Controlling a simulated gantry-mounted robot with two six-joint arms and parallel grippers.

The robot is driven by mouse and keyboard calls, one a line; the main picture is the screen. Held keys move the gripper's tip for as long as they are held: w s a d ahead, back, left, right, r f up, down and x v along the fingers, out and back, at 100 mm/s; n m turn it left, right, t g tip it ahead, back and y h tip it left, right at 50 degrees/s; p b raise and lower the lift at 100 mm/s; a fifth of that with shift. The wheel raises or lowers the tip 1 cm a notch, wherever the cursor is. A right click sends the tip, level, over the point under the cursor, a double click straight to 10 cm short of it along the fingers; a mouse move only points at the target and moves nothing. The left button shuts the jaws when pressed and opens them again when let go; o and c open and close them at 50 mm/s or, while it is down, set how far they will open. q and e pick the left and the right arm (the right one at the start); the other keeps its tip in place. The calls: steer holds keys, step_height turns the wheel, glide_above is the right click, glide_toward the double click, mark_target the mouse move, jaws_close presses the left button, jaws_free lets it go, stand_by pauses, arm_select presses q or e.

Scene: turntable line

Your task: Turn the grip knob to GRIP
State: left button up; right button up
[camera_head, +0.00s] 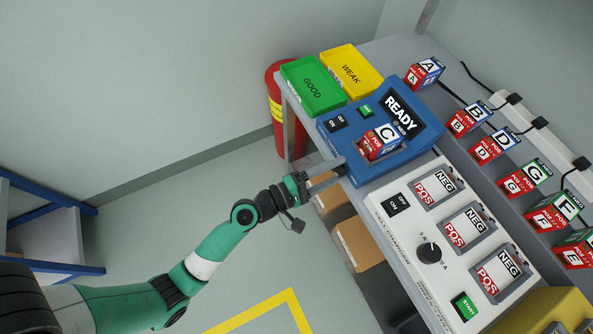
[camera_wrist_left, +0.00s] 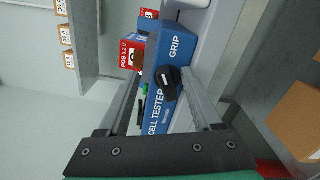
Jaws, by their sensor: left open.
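The blue cell tester (camera_head: 340,118) stands at the table's front edge, its screen reading READY. A cell marked C (camera_head: 381,139) sits in it. In the left wrist view, the tester's front face (camera_wrist_left: 159,110) carries the black grip knob (camera_wrist_left: 169,83), with the word GRIP beside it. My left gripper (camera_head: 341,170) is at the tester's front. Its two fingers are open, one on each side of the knob in the left wrist view; I cannot tell whether they touch it. My right gripper is not in view.
A green GOOD tray (camera_head: 313,88) and a yellow WEAK tray (camera_head: 350,72) lie beyond the tester. A white cell charger (camera_head: 405,213) stands nearer, to its right. Several cells line the back. Cardboard boxes (camera_head: 358,243) sit below, and a red bin (camera_head: 276,113) stands left.

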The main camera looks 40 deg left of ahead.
arm_select(q)
steer(key=b+v, duration=0.1)
steer(key=v, duration=1.2)
steer(key=shift+f, duration=0.25)
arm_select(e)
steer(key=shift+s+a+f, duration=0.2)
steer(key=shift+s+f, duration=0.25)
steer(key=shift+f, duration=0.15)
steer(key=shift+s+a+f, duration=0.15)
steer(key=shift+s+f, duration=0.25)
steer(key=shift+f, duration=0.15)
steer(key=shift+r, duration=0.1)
arm_select(q)
steer(key=shift+s, duration=0.1)
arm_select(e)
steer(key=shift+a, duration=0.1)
